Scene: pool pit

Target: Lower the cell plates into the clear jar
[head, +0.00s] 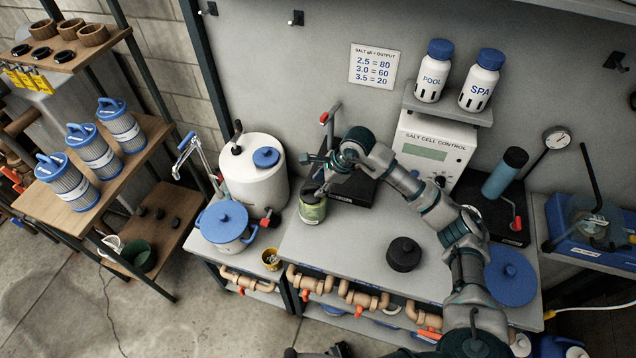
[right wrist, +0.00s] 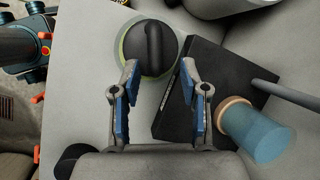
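A small jar (head: 312,208) with a greenish, see-through wall stands on the bench left of a black stand (head: 355,190). A black round cap with a raised grip bar (right wrist: 150,47) tops it, with a yellow-green rim around it in the right wrist view. I cannot make out the cell plates. My right gripper (head: 318,178) is just above and beside the cap.
A white tank (head: 253,185) and blue-lidded pot (head: 226,226) stand left. A black lid (head: 403,254) and blue disc (head: 511,277) lie right. The bench front between is bare.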

